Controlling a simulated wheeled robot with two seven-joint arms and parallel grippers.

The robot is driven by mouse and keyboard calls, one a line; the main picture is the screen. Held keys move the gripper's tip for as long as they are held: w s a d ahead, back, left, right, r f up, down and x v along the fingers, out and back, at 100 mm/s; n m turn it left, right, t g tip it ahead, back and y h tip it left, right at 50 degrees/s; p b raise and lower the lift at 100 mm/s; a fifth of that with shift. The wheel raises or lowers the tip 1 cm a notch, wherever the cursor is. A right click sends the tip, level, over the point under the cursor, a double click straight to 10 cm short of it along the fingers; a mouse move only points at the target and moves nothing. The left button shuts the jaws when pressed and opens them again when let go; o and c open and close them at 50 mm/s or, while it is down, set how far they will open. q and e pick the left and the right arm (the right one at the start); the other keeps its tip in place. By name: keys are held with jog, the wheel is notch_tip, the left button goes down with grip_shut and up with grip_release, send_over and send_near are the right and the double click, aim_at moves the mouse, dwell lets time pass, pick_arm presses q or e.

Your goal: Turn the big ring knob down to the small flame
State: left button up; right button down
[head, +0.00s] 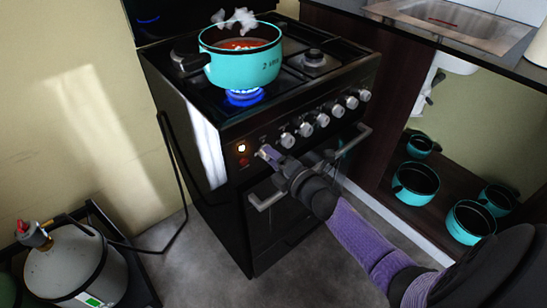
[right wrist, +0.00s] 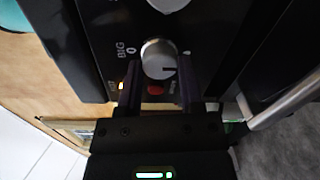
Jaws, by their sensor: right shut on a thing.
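The big ring knob (right wrist: 158,58) is a round silver-grey knob beside the "BIG" and "0" lettering in the right wrist view. A dark pointer mark on its face points to the picture's right. My right gripper (right wrist: 157,82) is shut on this knob, one dark finger on each side. In the head view my right gripper (head: 268,155) meets the leftmost knob on the stove front (head: 212,220). A blue flame (head: 245,97) burns under the turquoise pot (head: 243,70), which holds red liquid and gives off steam. My left gripper is not in view.
Several other knobs (head: 322,119) line the front panel to the right. The oven handle (head: 265,201) is below. A gas cylinder (head: 75,265) stands at lower left; turquoise pots (head: 415,183) fill the right shelf.

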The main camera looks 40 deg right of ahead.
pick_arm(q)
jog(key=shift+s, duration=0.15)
pick_arm(e)
jog(key=shift+f, duration=0.1)
jog(key=shift+c, duration=1.2)
grip_release()
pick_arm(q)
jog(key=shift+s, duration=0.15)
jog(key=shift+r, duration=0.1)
